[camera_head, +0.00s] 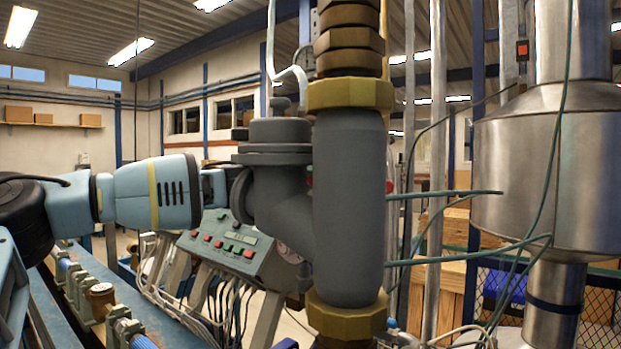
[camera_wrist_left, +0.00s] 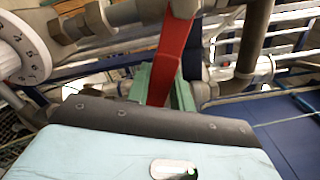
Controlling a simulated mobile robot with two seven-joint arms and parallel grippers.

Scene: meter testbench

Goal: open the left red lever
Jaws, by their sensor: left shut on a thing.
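The red lever (camera_wrist_left: 175,50) shows in the left wrist view as a flat red bar running from the top edge down between my fingers. My left gripper (camera_wrist_left: 161,86) has its green fingers on either side of the lever and is shut on it. In the head view my left arm comes in from the left, and its fingertips are hidden behind the grey valve body (camera_head: 347,205). A small bit of red shows at that body's right edge; I cannot tell whether it is the lever. My right gripper is in neither view.
A control box (camera_head: 232,245) with red and green buttons stands behind my left arm. A large metal vessel (camera_head: 545,180) is at the right, with thin green hoses crossing before it. A white dial (camera_wrist_left: 22,47) and several pipes crowd the left wrist view.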

